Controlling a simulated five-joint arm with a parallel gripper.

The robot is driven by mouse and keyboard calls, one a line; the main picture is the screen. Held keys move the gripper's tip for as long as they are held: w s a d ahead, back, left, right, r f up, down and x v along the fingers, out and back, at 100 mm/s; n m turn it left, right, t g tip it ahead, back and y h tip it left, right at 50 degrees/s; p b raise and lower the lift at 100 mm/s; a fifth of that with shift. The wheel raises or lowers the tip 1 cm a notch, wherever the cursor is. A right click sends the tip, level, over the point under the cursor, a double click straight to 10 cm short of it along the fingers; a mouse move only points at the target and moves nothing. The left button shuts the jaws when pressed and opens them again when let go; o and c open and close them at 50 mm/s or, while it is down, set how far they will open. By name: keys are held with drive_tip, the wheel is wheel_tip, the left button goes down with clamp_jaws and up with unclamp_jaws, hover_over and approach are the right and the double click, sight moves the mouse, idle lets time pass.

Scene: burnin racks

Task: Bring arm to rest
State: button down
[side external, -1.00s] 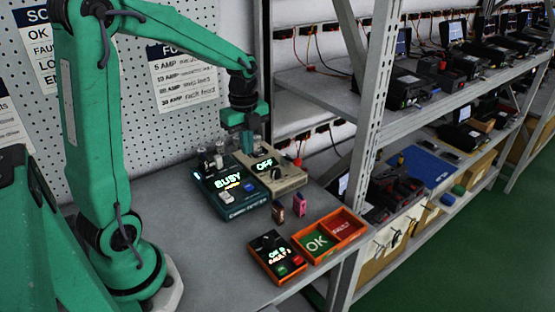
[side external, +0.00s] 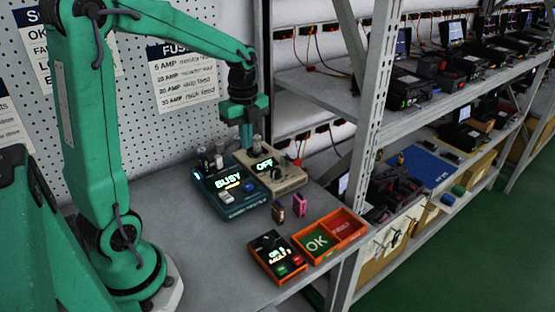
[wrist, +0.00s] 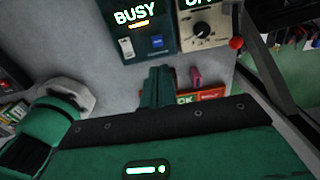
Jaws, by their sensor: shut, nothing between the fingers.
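My green arm reaches from the left over the bench in the side external view. My gripper (side external: 246,146) points down above the back of the two testers, with its fingers together and nothing held. In the wrist view my gripper (wrist: 157,85) shows as closed green fingers over the grey bench. The teal tester (side external: 230,192) shows "BUSY", and the beige tester (side external: 283,172) beside it shows "OFF". Both also show at the top of the wrist view, as the BUSY unit (wrist: 148,45) and the dial unit (wrist: 206,35).
An orange tray (side external: 332,236) with OK and reject halves and an orange-framed counter box (side external: 278,258) lie near the bench's front edge. A brown block (side external: 278,212) and a pink block (side external: 300,205) stand nearby. A grey rack post (side external: 375,110) rises to the right.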

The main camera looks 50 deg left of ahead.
drive_tip(key=s+d+r+n+t, duration=0.5)
drive_tip(key=s+d+n, duration=0.7)
drive_tip(key=n, duration=0.6)
drive_tip(key=shift+d+v, duration=0.2)
drive_tip(key=shift+v, duration=0.75)
